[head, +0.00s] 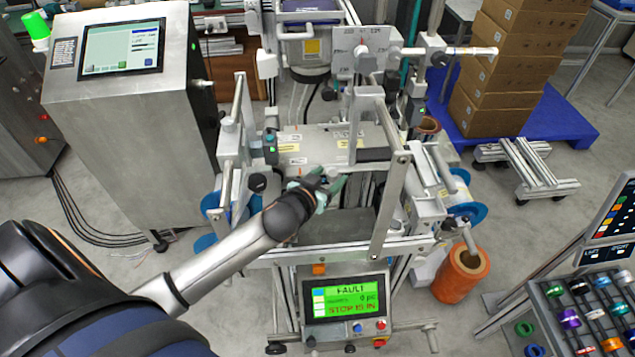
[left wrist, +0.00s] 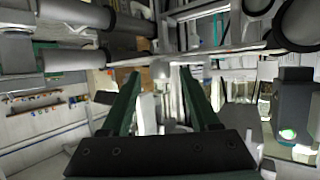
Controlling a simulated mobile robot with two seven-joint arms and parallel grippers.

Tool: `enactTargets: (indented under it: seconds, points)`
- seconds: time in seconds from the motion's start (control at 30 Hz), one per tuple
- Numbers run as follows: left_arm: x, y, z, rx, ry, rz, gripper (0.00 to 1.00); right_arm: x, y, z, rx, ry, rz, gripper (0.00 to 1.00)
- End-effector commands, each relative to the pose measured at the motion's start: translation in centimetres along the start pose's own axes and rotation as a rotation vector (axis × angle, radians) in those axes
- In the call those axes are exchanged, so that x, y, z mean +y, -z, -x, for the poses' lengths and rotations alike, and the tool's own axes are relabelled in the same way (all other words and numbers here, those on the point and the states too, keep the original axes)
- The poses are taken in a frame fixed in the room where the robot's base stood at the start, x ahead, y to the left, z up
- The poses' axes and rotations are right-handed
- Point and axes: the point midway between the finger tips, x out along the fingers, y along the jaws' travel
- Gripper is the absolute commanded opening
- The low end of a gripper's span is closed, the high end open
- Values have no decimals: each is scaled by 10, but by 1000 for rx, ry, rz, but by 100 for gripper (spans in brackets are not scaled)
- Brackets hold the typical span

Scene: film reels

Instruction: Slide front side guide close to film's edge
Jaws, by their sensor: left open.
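My left gripper (head: 334,183) reaches in over the front middle of the machine, just in front of the printer unit (head: 315,146). In the left wrist view its two green fingers (left wrist: 163,82) stand apart with nothing held between them. A small pale part lies past the fingertips, but I cannot tell whether it is the front side guide. The gripper and its wrist cover part of that area in the head view. The film's edge is not clear to me. Blue-flanged reels (head: 468,207) sit at the machine's sides. My right gripper is not in view.
Upright frame bars (head: 388,215) stand close right of the gripper. A control panel (head: 344,300) showing a fault message is at the front. A grey cabinet (head: 125,130) with a screen stands left. An orange roll (head: 463,277) is at the lower right.

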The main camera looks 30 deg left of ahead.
Motion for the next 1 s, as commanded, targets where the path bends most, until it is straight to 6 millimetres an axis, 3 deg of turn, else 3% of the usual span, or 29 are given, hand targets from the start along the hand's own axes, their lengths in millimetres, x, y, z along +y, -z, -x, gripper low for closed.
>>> enactTargets:
  seconds: [0.6, 1.0]
  points:
    - [0, -1, 104, -2, 0, 0, 62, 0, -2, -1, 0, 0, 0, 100]
    - [0, 0, 118, 0, 0, 0, 62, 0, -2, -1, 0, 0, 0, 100]
